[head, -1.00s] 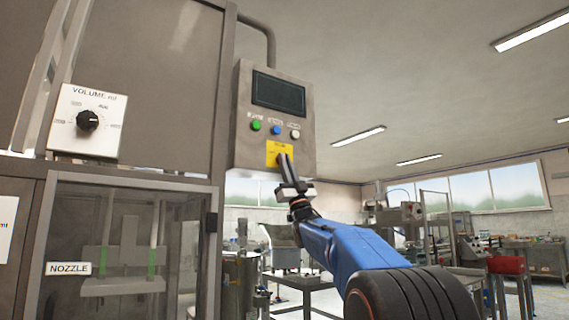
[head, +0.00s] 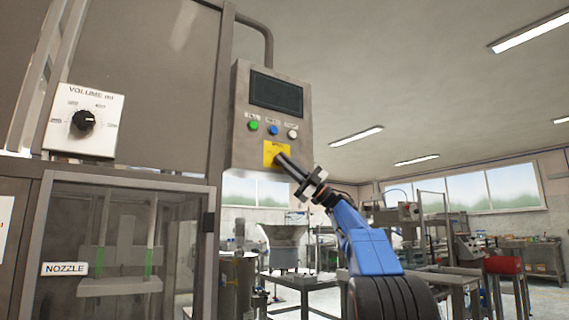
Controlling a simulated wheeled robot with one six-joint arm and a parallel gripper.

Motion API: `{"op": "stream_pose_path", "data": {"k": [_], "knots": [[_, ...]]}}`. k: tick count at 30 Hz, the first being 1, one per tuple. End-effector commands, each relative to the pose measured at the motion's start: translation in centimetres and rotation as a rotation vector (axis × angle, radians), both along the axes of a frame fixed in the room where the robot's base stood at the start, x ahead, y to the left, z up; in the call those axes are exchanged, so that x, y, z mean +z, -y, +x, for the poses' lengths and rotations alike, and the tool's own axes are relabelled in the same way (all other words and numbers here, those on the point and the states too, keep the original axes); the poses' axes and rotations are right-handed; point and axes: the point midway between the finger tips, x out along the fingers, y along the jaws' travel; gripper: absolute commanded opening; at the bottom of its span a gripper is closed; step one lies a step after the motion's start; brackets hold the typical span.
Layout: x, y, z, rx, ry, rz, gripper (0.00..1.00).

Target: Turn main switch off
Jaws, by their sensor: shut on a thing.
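The main switch sits on a yellow plate (head: 274,150) low on the grey control box; the switch itself is hidden behind my gripper's fingertips. My gripper (head: 283,160) reaches up from the lower right, its fingers at the plate and shut on the switch. The gripper is tilted, its body to the lower right of the fingertips. The switch's exact angle and the plate's lettering cannot be read.
Above the plate are a green button (head: 254,125), a blue button (head: 273,130), a white button (head: 292,134) and a dark screen (head: 276,93). A volume dial (head: 84,120) is at left. Benches stand behind. The space right of the box is open.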

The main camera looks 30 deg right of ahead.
Motion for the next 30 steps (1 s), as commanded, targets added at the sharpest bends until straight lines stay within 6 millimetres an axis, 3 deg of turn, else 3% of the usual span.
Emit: {"op": "stream_pose_path", "data": {"k": [16, 17, 18, 30], "knots": [[0.06, -0.03, -0.01, 0.001, 0.001, -0.022, 0.00], [0.06, -0.03, -0.02, 0.001, 0.002, -0.023, 0.17], [0.06, -0.03, -0.02, 0.001, 0.002, -0.023, 0.27], [-0.21, 0.33, -0.15, 0.000, 0.001, -0.021, 0.29]]}}
